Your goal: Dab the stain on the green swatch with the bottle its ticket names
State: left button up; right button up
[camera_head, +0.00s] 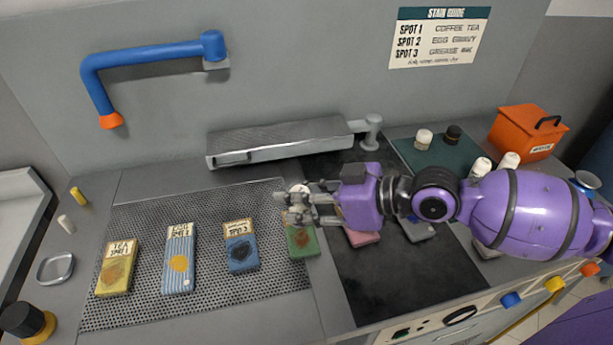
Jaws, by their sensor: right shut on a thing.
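The green swatch (304,248) lies at the right end of the perforated board, with a brownish stain on its upper part. Its ticket is hidden behind my right gripper (298,212). That gripper is over the swatch's far end, shut on what looks like a bottle (299,188); only its pale round top shows, and its label cannot be read. Whether it touches the stain cannot be told. Other bottles stand at the back right: one with a white top (424,138), one black-topped (453,134), and two white-topped ones (480,167). My left gripper is out of view.
The stain guide (438,38) on the wall lists Spot 1, 2 and 3. Yellow (117,268), striped (179,258) and blue (241,246) swatches lie left of the green one. A pink swatch (362,238) is partly behind my arm. An orange box (527,131) stands far right.

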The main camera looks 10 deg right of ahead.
jog(key=shift+d+f+b, duration=0.15)
jog(key=shift+f+b, duration=0.15)
jog(key=shift+f, duration=0.55)
notch_tip(320, 180, down, 3)
jog(key=shift+r+b, duration=0.15)
jog(key=shift+b, duration=0.4)
jog(key=shift+f+b, duration=0.35)
jog(key=shift+f, duration=0.45)
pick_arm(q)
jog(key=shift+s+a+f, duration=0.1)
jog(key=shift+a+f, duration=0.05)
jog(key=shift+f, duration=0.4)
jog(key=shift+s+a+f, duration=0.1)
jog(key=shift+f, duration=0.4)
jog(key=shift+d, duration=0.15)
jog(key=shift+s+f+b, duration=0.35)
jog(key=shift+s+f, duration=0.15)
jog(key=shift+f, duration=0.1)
pick_arm(e)
jog(key=shift+s+f, duration=0.1)
jog(key=shift+f, duration=0.6)
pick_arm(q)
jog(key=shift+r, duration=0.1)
pick_arm(e)
jog(key=shift+r, duration=0.15)
